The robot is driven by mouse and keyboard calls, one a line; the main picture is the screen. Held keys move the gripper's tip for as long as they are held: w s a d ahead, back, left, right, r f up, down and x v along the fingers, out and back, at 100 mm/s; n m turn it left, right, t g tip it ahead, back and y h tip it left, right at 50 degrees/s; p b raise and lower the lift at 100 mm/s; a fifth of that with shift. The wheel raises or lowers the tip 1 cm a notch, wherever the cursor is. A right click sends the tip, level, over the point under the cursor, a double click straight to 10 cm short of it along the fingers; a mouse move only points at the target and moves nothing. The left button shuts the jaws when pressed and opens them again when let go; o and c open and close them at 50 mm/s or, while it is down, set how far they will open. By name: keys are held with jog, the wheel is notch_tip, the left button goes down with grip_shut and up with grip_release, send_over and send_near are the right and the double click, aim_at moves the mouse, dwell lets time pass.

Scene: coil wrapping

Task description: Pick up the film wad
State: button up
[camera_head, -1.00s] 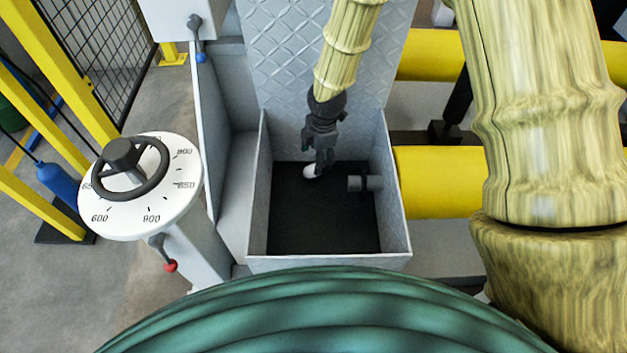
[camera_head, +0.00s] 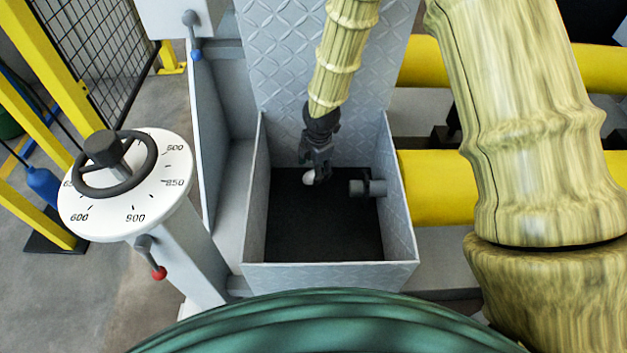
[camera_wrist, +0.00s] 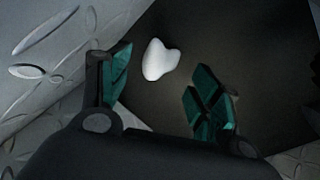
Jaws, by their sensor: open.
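The film wad is a small white lump (camera_wrist: 160,60) on the dark floor of a metal bin. In the wrist view it lies just beyond and between my fingertips, closer to the left finger. In the head view the wad (camera_head: 309,178) shows partly at the tip of my gripper (camera_head: 318,172), which reaches down into the bin (camera_head: 330,276) near its back wall. My gripper's teal-padded fingers (camera_wrist: 160,88) are spread open with nothing between them. Whether a finger touches the wad cannot be told.
A grey cylinder (camera_head: 367,187) sticks out from the bin's right wall, right of my gripper. Patterned metal walls stand close around it. A dial with a handwheel (camera_head: 128,185) stands left of the bin. The front of the bin floor is clear.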

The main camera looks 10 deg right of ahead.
aim_at(313, 175)
jog(key=f+b, duration=0.2)
jog(key=f, duration=0.1)
jog(key=f+b, duration=0.1)
jog(key=f, duration=0.1)
jog(key=shift+w+a, duration=0.1)
jog(key=shift+w, duration=0.15)
jog(key=shift+r, duration=0.1)
jog(key=c, duration=1)
